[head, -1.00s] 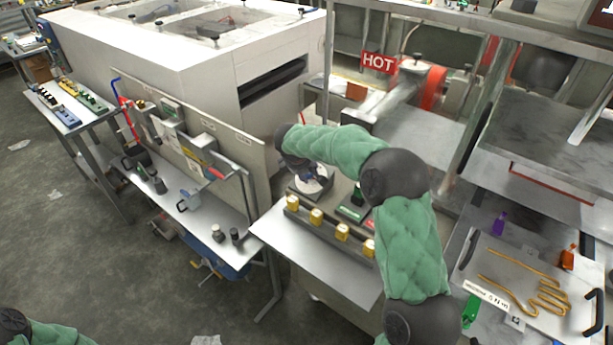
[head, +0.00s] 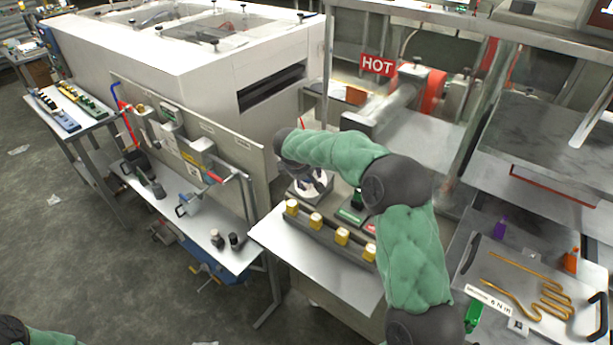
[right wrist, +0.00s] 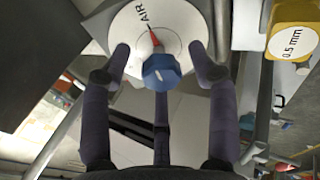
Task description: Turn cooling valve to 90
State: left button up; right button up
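In the right wrist view a round white dial (right wrist: 183,20) carries the word AIR, a red pointer (right wrist: 153,38) and a blue faceted knob (right wrist: 161,71). The pointer is at the AIR mark. My right gripper (right wrist: 160,56) is open, with one dark finger on each side of the knob and a gap visible on both sides. In the head view the right gripper (head: 312,184) is over the white dial (head: 323,179) behind the row of yellow blocks, and it hides the knob. My left gripper is out of view; only part of that arm shows at the bottom left.
Several yellow blocks (head: 316,219) stand along the front of the bench; one, marked 0.5 mm (right wrist: 290,42), is right of the gripper in the wrist view. A HOT sign (head: 378,65) hangs behind. A tray with a bent copper-coloured tube (head: 520,300) lies at the right.

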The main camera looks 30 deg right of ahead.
jog(key=shift+r, duration=0.15)
jog(key=v, duration=1.1)
jog(key=shift+a+r, duration=0.25)
jog(key=shift+a, duration=0.05)
jog(key=shift+s, duration=0.1)
